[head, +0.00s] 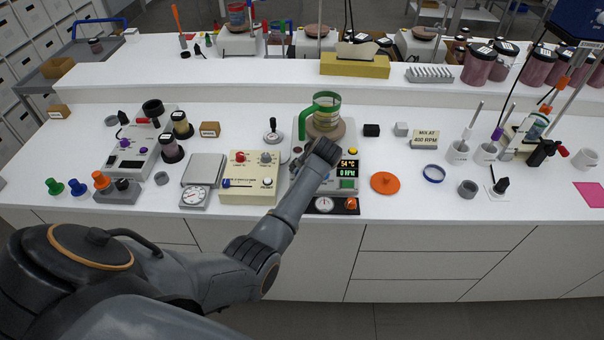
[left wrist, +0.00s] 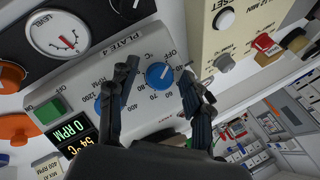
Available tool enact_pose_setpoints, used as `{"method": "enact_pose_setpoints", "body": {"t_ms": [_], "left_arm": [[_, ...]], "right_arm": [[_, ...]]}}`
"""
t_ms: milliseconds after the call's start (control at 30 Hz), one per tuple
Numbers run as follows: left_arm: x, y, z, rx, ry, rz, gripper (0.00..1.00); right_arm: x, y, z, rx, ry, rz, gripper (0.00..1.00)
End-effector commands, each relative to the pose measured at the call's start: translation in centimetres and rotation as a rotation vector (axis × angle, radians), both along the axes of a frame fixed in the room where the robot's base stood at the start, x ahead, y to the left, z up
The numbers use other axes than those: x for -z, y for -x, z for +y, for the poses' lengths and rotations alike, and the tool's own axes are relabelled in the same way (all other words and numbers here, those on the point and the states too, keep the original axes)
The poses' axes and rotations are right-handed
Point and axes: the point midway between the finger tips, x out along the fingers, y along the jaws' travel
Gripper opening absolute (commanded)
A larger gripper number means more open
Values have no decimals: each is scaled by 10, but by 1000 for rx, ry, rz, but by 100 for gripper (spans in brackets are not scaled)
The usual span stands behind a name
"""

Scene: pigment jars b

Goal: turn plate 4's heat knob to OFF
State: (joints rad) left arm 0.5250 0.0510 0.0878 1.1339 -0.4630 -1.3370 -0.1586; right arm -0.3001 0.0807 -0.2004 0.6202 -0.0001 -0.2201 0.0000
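Plate 4 (head: 345,187) stands mid-bench in the head view, with a glass beaker (head: 326,118) in a green-handled holder on its top. Its front panel (left wrist: 140,50), marked PLATE 4, shows in the left wrist view. The blue heat knob (left wrist: 159,75) sits on the °C scale, which has OFF and number marks; its exact setting is too small to read surely. My left gripper (left wrist: 160,95) is open, with a finger on each side of the heat knob; I cannot tell whether they touch it. In the head view, my left gripper (head: 318,156) hides the knob. My right gripper is not in view.
A second blue knob (left wrist: 99,104), on the RPM scale, is beside one finger. The display (left wrist: 72,138) reads 54 °C and 0 RPM. A cream timer box (head: 249,178) stands left of the plate, and a gauge box (head: 330,205) in front. An orange disc (head: 385,183) lies right.

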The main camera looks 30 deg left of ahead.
Motion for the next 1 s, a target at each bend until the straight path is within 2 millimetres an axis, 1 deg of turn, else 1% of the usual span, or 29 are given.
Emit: {"method": "enact_pose_setpoints", "body": {"t_ms": [233,367,467,800,900,1000], "left_arm": [[-1,0,0,1,-2,-2,50],[-8,1,-4,2,-3,-3,50],[-20,4,-10,1,-2,-6,50],[-79,23,-43,2,0,-3,50],[-91,27,-50,1,0,-3,50],[-98,30,-54,1,-1,-2,50]], "right_arm": [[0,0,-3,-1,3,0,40],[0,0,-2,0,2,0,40],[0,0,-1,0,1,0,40],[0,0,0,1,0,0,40],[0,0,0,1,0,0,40],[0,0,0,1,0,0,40]]}}
